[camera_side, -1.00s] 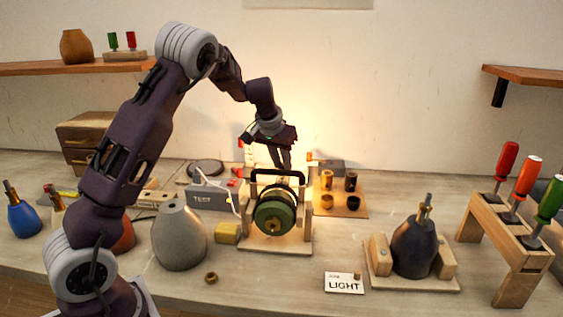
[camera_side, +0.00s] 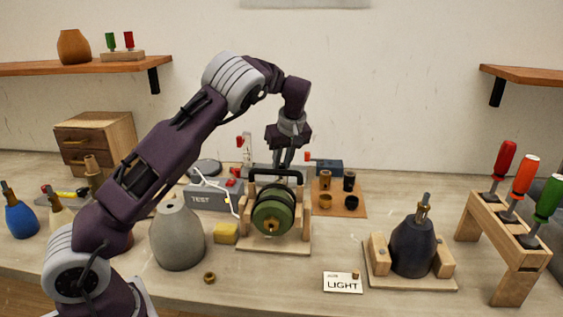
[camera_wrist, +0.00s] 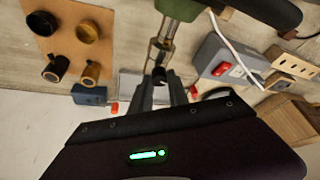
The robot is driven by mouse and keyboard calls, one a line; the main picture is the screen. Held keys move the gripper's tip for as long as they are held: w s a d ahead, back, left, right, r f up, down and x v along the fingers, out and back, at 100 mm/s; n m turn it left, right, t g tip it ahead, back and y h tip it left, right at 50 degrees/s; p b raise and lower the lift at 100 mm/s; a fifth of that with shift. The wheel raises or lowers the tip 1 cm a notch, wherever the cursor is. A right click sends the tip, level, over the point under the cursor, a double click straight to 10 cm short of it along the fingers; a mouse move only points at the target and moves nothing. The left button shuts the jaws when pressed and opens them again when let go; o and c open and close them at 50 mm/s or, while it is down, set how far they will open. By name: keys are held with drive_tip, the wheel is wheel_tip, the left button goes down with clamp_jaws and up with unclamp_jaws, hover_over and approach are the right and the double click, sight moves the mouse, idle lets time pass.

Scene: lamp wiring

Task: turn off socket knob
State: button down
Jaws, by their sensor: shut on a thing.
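The green lamp base (camera_side: 273,213) lies on its side in a wooden cradle (camera_side: 275,247) at mid-table. Its metal socket (camera_wrist: 163,47) points toward my gripper in the wrist view. A small dark knob (camera_wrist: 159,74) is at the socket, between my fingertips. My gripper (camera_wrist: 160,80) is shut on that knob; in the side view my gripper (camera_side: 285,164) points down behind the cradle, which hides its tips and the socket. No glow shows around the socket.
The grey TEST box (camera_side: 208,196) with a red switch (camera_wrist: 221,69) and white cable stands left of the cradle. A board with small cups (camera_side: 340,204) lies right. A dark lamp base (camera_side: 412,247) stands in a holder farther right, near a screwdriver rack (camera_side: 508,236).

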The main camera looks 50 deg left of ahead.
drive_tip(key=shift+w+n+g, duration=0.1)
drive_tip(key=shift+n+g, duration=0.5)
drive_tip(key=shift+n, duration=0.8)
drive_tip(key=c, duration=1.3)
unclamp_jaws()
drive_tip(key=shift+o, duration=0.2)
drive_tip(key=shift+r, duration=0.1)
drive_tip(key=v, duration=0.7)
